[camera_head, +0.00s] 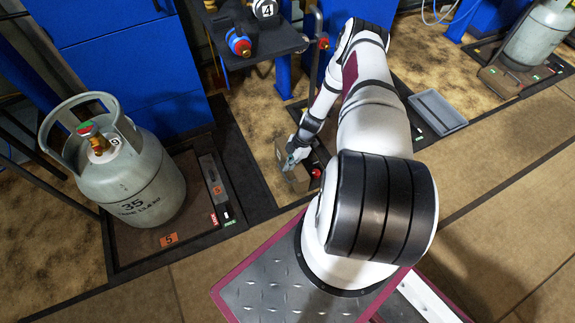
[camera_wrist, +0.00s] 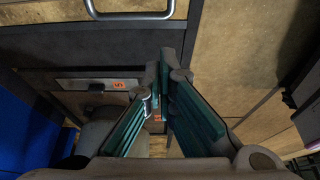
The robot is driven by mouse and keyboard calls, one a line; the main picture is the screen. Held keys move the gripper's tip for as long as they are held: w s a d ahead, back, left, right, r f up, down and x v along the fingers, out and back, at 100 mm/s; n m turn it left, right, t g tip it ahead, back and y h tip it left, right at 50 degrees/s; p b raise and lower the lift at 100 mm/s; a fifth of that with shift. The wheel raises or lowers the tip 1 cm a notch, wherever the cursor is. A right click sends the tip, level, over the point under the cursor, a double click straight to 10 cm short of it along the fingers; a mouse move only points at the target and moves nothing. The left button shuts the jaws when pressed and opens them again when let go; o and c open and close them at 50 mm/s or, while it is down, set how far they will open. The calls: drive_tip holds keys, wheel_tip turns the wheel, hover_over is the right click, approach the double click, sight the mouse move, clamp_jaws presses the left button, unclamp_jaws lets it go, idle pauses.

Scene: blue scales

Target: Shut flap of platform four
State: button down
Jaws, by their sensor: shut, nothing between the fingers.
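My gripper (camera_head: 291,160) is shut and empty, low beside the brown boxy part (camera_head: 294,180) of the platform in the middle of the head view. This part may be the flap; its number is not visible and I cannot tell if the gripper touches it. My arm hides much of that platform. In the wrist view the closed fingertips (camera_wrist: 165,66) are in the middle. A metal strip with an orange label (camera_wrist: 119,84) lies left of them, its number too small to read. A metal handle (camera_wrist: 130,14) shows at the top.
A gas cylinder marked 35 (camera_head: 140,185) stands on the platform labelled 5 (camera_head: 169,239) at left. A grey tray (camera_head: 437,112) lies right of my arm. Another cylinder (camera_head: 541,32) stands at far right. A dark shelf (camera_head: 265,45) overhangs above the gripper. The floor at lower right is clear.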

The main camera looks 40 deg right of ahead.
sight(287, 180)
drive_tip(key=f+b, duration=0.1)
drive_tip(key=f, duration=0.1)
drive_tip(key=f+b, duration=0.1)
drive_tip(key=f, duration=0.2)
drive_tip(key=f+b, duration=0.1)
drive_tip(key=f, duration=0.2)
drive_tip(key=shift+w+a+f, duration=0.15)
drive_tip(key=shift+w+a, duration=0.05)
drive_tip(key=shift+a, duration=0.2)
drive_tip(key=shift+s+d+b, duration=0.3)
drive_tip(key=shift+d+b, duration=0.05)
drive_tip(key=shift+d, duration=0.4)
drive_tip(key=shift+d, duration=0.15)
